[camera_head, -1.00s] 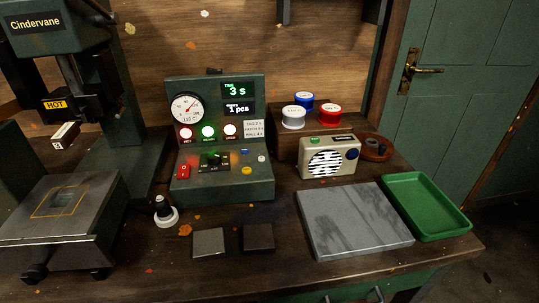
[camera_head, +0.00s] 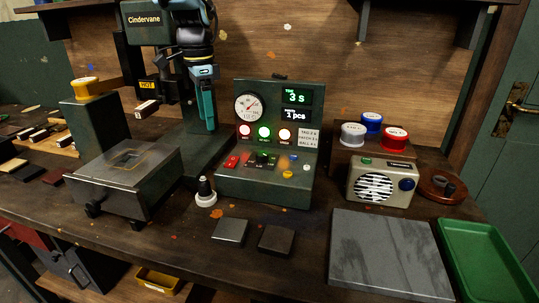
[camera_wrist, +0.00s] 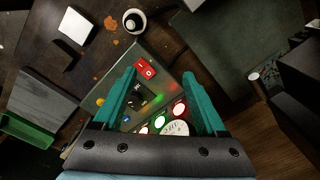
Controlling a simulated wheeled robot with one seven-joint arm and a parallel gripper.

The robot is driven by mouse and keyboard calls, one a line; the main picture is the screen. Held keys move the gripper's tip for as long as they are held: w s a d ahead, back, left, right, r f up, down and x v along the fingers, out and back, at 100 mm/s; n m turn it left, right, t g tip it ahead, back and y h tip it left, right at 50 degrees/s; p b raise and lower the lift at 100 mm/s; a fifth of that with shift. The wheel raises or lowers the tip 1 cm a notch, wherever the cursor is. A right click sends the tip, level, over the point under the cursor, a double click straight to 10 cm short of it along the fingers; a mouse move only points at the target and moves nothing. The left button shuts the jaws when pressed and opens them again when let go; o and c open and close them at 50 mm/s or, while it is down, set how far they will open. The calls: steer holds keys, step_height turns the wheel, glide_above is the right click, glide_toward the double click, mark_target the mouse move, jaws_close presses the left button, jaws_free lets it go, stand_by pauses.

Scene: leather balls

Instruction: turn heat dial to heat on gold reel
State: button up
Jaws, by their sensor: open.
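The green control box (camera_head: 266,185) stands mid-bench with a red rocker switch, lit lamps, a gauge and a small black dial panel (camera_head: 262,159). The dial panel also shows in the wrist view (camera_wrist: 138,97), between my fingers; its setting is too small to read. The gold reel (camera_head: 86,88) sits on top of a dark green block at the left. My gripper (camera_head: 208,126) points down, left of the control box and above the bench. In the wrist view my gripper (camera_wrist: 160,78) has its teal fingers apart with nothing held, above the box.
The Cindervane press (camera_head: 150,35) stands behind my gripper, its plate (camera_head: 125,165) to the left. A black-and-white stamp (camera_head: 206,192) stands before the control box. Blue, white and red reels (camera_head: 394,139), a radio (camera_head: 382,183), a grey slab (camera_head: 390,252) and a green tray (camera_head: 487,262) lie right.

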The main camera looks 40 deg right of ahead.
mark_target(262, 154)
steer(key=s+d+m+b, duration=0.2)
steer(key=s+d+m, duration=0.3)
steer(key=s+d, duration=0.45)
steer(key=f+p, duration=0.1)
steer(key=f, duration=0.6)
steer(key=w+d+f+p, duration=0.1)
steer(key=f, duration=0.2)
steer(key=shift+w+f+p, duration=0.1)
steer(key=shift+f+p, duration=0.2)
steer(key=shift+f, duration=0.05)
jaws_close()
